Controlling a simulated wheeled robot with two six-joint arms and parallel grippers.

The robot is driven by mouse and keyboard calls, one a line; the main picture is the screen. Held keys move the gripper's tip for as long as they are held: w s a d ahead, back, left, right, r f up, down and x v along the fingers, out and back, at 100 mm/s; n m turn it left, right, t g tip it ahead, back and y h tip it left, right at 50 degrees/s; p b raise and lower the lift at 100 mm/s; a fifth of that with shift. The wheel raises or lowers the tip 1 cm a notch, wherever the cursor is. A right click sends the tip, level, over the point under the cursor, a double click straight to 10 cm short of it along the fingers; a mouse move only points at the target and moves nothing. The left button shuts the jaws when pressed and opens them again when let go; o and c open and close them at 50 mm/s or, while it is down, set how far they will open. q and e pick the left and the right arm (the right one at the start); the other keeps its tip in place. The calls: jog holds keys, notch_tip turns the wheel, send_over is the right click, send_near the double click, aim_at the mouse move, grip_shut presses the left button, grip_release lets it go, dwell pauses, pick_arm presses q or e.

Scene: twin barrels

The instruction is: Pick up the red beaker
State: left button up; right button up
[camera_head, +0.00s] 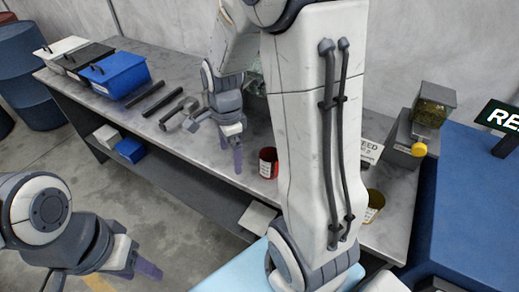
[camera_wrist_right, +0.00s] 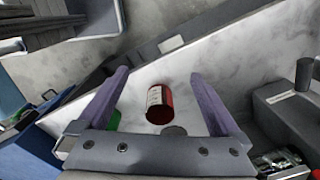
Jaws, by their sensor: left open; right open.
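The red beaker (camera_head: 268,163) stands upright on the grey workbench (camera_head: 185,140), just right of my right gripper (camera_head: 230,150) in the head view. It carries a white label. In the right wrist view the red beaker (camera_wrist_right: 159,104) lies between the two spread purple fingers of my right gripper (camera_wrist_right: 159,74), with gaps on both sides and no visible contact. My right gripper is open and empty. My left gripper (camera_head: 147,270) is open at the lower left, in front of the bench and away from the beaker.
A blue bin (camera_head: 115,75), dark bin and white bin stand at the bench's far left. Dark rods and a metal tool (camera_head: 180,112) lie left of my right gripper. A yellow-brown beaker (camera_head: 373,205) stands right of my right arm. A hopper device (camera_head: 410,135) is further right.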

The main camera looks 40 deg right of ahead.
aim_at(269, 163)
jog(key=d+f+m, duration=0.2)
jog(key=d+m, duration=0.2)
jog(key=d+f+m+p, duration=0.1)
jog(key=d+f+m, duration=0.1)
jog(key=d+m, duration=0.2)
jog(key=d+f+m, duration=0.2)
jog(key=d+m, duration=0.1)
jog(key=d, duration=0.2)
jog(key=shift+s+f+m+p, duration=0.25)
jog(key=shift+s+m+p, duration=0.05)
jog(key=shift+m+p, duration=0.1)
notch_tip(269, 163, down, 5)
jog(key=shift+s+a+f+p, duration=0.1)
jog(key=shift+a+f+p, duration=0.05)
jog(key=shift+p, duration=0.4)
jog(key=shift+f, duration=0.45)
jog(key=c, duration=1.2)
jog(key=shift+r, duration=0.1)
jog(key=shift+c, duration=0.2)
